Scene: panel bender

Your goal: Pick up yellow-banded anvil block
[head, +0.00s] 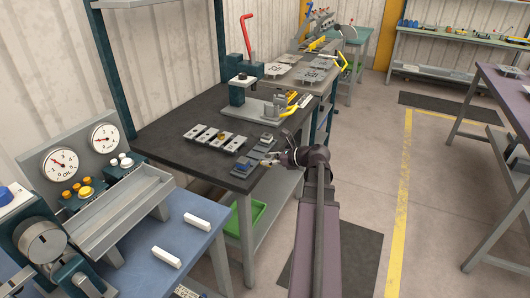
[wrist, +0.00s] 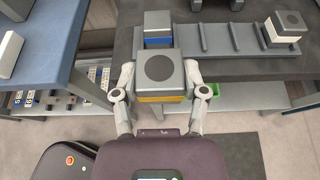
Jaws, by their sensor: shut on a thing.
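The yellow-banded anvil block (wrist: 161,72) is a grey block with a dark round spot on top and a yellow band low on its near side. In the wrist view my gripper (wrist: 161,84) has one finger on each side of it, shut on it. The block hides what is directly beneath it, so I cannot tell whether it touches the rack. In the head view my gripper (head: 270,160) is at the front right corner of the dark bench; the held block is too small there to make out clearly.
A blue-banded block (wrist: 157,39) stands just beyond the held one. A white-banded block (wrist: 284,38) stands at the right end of the slotted grey rack (wrist: 238,66). A dark bench (head: 178,122) carries a press (head: 241,90) behind. A blue table (head: 200,238) is at front left.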

